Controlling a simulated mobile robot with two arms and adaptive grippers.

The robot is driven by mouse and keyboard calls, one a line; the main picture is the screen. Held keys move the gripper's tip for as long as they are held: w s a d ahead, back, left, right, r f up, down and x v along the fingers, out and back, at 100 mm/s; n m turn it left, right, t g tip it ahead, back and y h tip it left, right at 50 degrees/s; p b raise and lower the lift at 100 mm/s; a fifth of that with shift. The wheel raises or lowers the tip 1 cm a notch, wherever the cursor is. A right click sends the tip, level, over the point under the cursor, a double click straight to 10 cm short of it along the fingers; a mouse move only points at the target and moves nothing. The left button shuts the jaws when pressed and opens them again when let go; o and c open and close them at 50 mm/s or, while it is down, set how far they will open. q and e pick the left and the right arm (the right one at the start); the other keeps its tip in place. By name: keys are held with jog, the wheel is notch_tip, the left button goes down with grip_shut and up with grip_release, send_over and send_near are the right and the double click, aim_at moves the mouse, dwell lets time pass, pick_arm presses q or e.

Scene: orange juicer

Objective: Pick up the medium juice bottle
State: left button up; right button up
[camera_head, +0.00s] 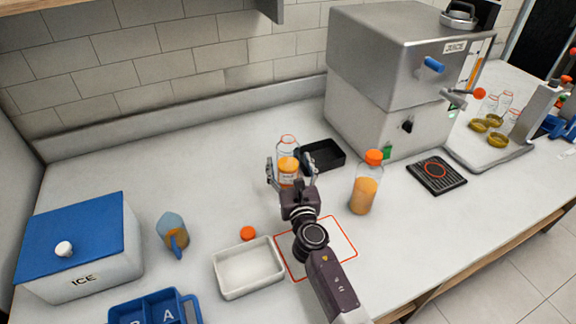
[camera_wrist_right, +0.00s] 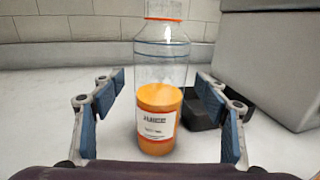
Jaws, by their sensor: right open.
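A clear bottle (camera_wrist_right: 161,65), uncapped, with an orange ring at its neck, orange juice in its lower part and a white label, stands upright on the counter. It also shows in the head view (camera_head: 288,147). My right gripper (camera_head: 291,172) is open, with a finger on either side of this bottle. In the right wrist view gaps show between the bottle and both fingers. A second juice bottle (camera_head: 364,192) with an orange cap stands to the right of the gripper. I cannot tell from labels which bottle is the medium one. My left gripper is not in view.
A black tray (camera_head: 335,163) sits just behind the gripper, near the steel juicer (camera_head: 385,85). A white tray (camera_head: 218,268), a loose orange cap (camera_head: 248,233), a jug (camera_head: 171,230) and an ice box (camera_head: 100,262) are to the left. A red-outlined mat (camera_head: 345,235) lies under my arm.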

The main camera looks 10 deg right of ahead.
jog(key=shift+w, duration=1)
jog(key=shift+s, duration=0.1)
jog(key=c, duration=1.5)
jog(key=shift+c, duration=0.9)
jog(key=shift+r, duration=0.15)
